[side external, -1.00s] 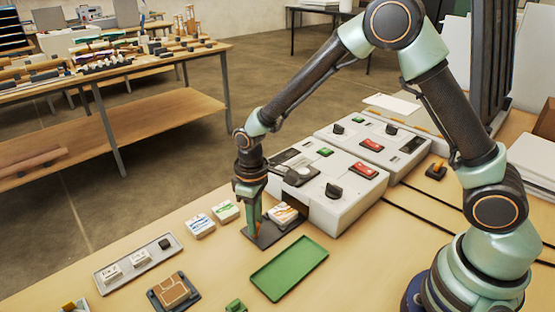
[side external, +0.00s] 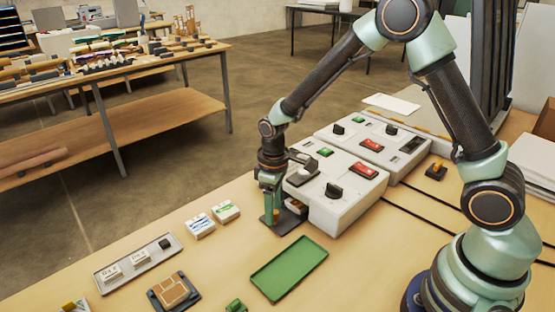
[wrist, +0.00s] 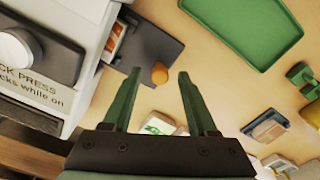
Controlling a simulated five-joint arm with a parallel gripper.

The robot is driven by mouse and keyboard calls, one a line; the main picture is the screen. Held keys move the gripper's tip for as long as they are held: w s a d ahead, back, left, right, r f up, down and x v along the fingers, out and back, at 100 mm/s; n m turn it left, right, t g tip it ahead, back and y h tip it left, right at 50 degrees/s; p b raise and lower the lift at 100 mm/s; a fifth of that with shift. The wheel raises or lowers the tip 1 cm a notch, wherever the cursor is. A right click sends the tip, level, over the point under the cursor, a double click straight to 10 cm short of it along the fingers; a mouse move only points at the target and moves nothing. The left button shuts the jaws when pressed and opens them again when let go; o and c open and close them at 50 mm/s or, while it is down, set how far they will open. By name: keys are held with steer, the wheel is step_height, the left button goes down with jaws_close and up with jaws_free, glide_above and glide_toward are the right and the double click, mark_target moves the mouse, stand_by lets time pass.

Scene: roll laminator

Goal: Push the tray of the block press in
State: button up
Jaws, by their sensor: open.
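The block press (side external: 345,210) is a pale box with a black knob and red and green buttons; its label partly shows in the wrist view (wrist: 30,90). Its dark grey tray (side external: 290,223) sticks partway out of the front, and also shows in the wrist view (wrist: 155,47). A block with an orange and white label (wrist: 117,40) lies on the tray, partly hidden under the press front. An orange knob (wrist: 159,74) stands near the tray's outer end. My gripper (wrist: 159,76) is open, low over that end, with its fingertips to either side of the knob; contact is unclear.
A green tray (side external: 290,268) lies just in front of the press. Two small labelled blocks (side external: 213,219), a grey rack (side external: 138,264) and a dark fixture with a brown block (side external: 173,290) lie to the left. A second machine (side external: 372,140) stands behind.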

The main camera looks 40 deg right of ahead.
step_height(320, 180, up, 12)
stand_by(0.6)
step_height(320, 180, down, 12)
steer(key=n, duration=0.7)
stand_by(0.5)
jaws_close()
steer(key=shift+d, duration=0.1)
stand_by(1.3)
